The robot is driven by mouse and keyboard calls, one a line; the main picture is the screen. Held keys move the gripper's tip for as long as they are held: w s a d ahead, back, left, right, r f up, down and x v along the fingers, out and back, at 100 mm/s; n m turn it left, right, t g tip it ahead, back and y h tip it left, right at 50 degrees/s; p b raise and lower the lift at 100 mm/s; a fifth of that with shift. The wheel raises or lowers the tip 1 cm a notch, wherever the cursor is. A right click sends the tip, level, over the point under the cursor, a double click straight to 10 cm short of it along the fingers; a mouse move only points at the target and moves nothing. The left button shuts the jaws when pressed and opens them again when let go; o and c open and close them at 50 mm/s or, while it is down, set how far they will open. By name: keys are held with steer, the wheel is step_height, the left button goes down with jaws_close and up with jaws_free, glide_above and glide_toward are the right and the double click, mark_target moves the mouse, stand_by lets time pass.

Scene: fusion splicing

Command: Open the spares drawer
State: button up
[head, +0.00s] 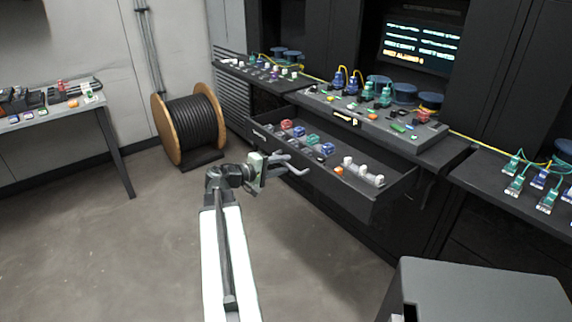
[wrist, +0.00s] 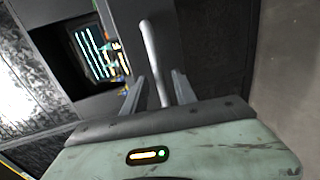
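The spares drawer (head: 375,203) is a dark drawer under the middle bench in the head view. In the wrist view, a pale grey bar (wrist: 151,50), which looks like the drawer's handle, runs between the two fingers of my gripper (wrist: 159,80). The fingers stand apart with a gap beside the bar, so my gripper looks open around it. Whether a finger touches the bar is unclear.
A cable reel (head: 188,123) stands by the wall at the back left. A side table (head: 112,122) is at the left and a bench with connectors (head: 480,172) at the right. A dark grey box (head: 485,290) is at the front right. The floor (head: 100,250) at the left is clear.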

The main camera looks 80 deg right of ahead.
steer(key=v, duration=0.5)
steer(key=shift+w+a+p, duration=0.25)
steer(key=shift+a+p, duration=0.05)
steer(key=shift+p, duration=0.1)
